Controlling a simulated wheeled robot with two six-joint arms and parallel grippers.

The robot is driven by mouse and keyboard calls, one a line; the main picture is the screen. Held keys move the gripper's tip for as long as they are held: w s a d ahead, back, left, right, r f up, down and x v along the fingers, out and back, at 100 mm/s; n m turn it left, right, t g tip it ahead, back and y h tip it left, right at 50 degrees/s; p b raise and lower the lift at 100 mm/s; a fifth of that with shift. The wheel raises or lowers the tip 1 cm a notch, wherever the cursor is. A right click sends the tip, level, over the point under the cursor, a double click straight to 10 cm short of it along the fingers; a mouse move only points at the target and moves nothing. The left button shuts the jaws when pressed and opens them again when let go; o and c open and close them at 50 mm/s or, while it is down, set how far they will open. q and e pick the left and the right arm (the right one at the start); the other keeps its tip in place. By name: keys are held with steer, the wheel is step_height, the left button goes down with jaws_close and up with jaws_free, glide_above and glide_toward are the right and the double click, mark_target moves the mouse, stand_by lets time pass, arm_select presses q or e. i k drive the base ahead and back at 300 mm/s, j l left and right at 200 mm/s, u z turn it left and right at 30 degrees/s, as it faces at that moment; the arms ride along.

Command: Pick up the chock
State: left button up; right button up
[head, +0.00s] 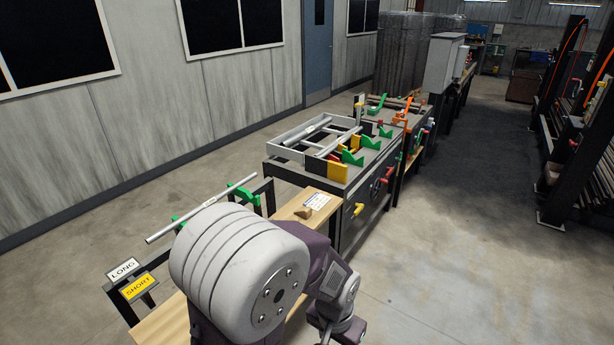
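A small tan wooden block (303,212), which looks like the chock, lies on the light wooden board (288,211) near its far end, beside a white label. My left arm comes in large at the bottom, left of centre, and hides part of the board. Its wrist end with the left gripper (336,332) hangs at the bottom edge, below and to the right of the block and well apart from it. Its fingers are too small and cut off to tell whether they are open. My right gripper is not in view.
A dark workbench (350,195) with a grey tray frame (318,133) and green and yellow fixtures stands beyond the board. A metal rod (200,208) rests on green holders at left, near the LONG and SHORT signs (138,286). The floor at right is clear.

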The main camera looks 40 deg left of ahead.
mark_target(305, 212)
steer(key=i+j+u, duration=0.1)
steer(key=i+u, duration=0.15)
steer(key=u, duration=0.2)
steer(key=i+u, duration=0.25)
steer(key=u, duration=0.2)
steer(key=i+l+u, duration=0.15)
steer(key=u, duration=0.25)
steer(key=i+l+u, duration=0.25)
steer(key=u, duration=0.2)
steer(key=i+l+u, duration=0.25)
steer(key=u, duration=0.2)
steer(key=i+l+u, duration=0.2)
steer(key=l+u, duration=0.25)
steer(key=i+l+u, duration=0.1)
steer(key=l+u, duration=0.55)
steer(key=u, duration=0.2)
steer(key=i+l, duration=0.05)
